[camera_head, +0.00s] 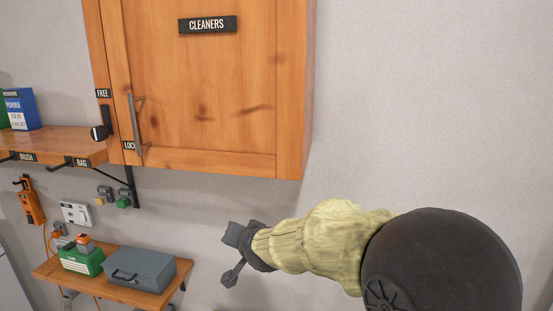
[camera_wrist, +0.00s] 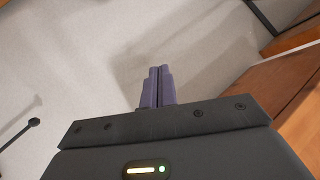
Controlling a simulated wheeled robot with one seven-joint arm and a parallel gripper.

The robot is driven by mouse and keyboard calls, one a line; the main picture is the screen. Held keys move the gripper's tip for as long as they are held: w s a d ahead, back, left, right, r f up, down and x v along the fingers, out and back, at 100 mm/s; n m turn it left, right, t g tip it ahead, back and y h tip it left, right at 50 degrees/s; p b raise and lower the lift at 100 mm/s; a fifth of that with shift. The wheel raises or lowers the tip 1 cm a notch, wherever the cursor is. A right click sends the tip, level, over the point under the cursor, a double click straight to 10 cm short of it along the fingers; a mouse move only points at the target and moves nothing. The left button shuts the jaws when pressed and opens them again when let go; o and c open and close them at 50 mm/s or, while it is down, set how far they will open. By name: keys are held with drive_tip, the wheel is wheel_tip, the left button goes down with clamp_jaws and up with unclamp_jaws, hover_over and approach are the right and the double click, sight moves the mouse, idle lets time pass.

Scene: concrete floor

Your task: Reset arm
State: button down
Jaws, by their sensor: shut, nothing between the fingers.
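My gripper (camera_wrist: 158,80) shows in the wrist view with its two fingers pressed together and nothing between them. Its fingers point toward the bare grey wall. In the head view, a dark grey end (camera_head: 240,243), apparently my gripper, is below the cleaners cabinet and right of the small lower shelf. A pale yellow, ridged piece (camera_head: 318,238) lies between this end and a large dark rounded part at the lower right. The fingers are too small to make out in the head view.
The closed wooden cabinet (camera_head: 205,85) marked CLEANERS hangs above. An upper shelf (camera_head: 60,145) with hooks is at the left. A lower shelf (camera_head: 125,290) holds a grey metal box (camera_head: 142,271) and a green box (camera_head: 82,262). The wall at the right is clear.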

drive_tip(key=s+d+f+n+g+h+b, duration=0.1)
drive_tip(key=s+d+f+g, duration=0.3)
drive_tip(key=s+d+f, duration=0.5)
drive_tip(key=s+d+f+n+g+h+b, duration=0.1)
drive_tip(key=s+d+f+g+h+b, duration=0.1)
drive_tip(key=s+d+f, duration=0.8)
drive_tip(key=s+d+g+h, duration=0.1)
drive_tip(key=s+d+g, duration=0.1)
drive_tip(key=s+d, duration=0.1)
drive_tip(key=shift+s+d+n+g, duration=0.2)
drive_tip(key=shift+d+n+g, duration=0.1)
drive_tip(key=shift+d, duration=0.25)
drive_tip(key=shift+w, duration=0.1)
